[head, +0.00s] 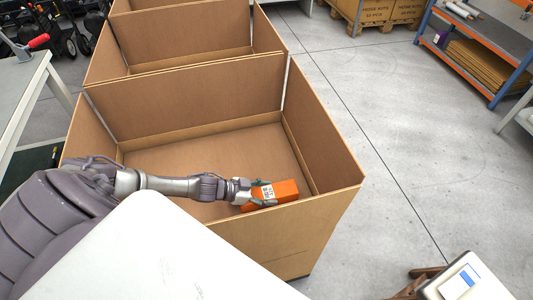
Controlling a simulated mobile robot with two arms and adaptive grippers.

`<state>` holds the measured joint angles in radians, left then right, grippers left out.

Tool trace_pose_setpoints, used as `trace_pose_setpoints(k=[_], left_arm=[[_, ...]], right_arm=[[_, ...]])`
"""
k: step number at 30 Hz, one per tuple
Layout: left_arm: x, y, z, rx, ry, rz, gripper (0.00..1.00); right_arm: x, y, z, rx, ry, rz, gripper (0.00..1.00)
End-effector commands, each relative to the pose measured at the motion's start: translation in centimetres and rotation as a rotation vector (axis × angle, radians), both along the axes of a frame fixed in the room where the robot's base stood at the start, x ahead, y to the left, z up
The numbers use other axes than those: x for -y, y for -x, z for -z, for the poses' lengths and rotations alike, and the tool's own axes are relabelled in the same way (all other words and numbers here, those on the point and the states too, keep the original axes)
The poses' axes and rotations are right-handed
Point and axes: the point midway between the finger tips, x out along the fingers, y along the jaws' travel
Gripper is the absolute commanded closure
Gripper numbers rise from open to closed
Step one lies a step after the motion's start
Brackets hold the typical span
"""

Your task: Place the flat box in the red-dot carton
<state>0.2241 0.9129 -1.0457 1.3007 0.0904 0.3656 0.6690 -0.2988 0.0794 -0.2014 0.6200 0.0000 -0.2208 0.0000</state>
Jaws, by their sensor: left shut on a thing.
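An orange box (286,191) with a white label is in my left gripper (263,195), which is shut on it. The gripper and box are over the near part of a large open cardboard carton (190,104), by its near wall. I cannot tell how far above the carton floor the box is. The carton looks empty otherwise. No red dot shows on the visible walls. My right gripper is not in view.
More open cartons (185,35) stand behind in a row. A grey-topped table (22,80) is at the left and a blue-and-orange shelf (478,62) at the far right.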

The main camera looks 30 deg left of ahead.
Motion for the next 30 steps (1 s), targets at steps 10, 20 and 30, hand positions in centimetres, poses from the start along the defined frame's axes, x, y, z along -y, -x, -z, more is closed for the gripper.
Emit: trace_pose_setpoints(k=[10, 20, 30], left_arm=[[0.01, -0.1, 0.31, 0.002, 0.0, 0.0, 0.96], [-0.01, -0.04, 0.35, 0.001, -0.001, 0.0, 0.15], [-0.8, 0.86, -0.44, -0.001, -0.003, 0.0, 0.15]], right_arm=[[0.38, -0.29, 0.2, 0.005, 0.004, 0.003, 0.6], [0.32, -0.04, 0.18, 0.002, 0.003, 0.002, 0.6], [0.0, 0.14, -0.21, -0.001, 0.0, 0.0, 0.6]])
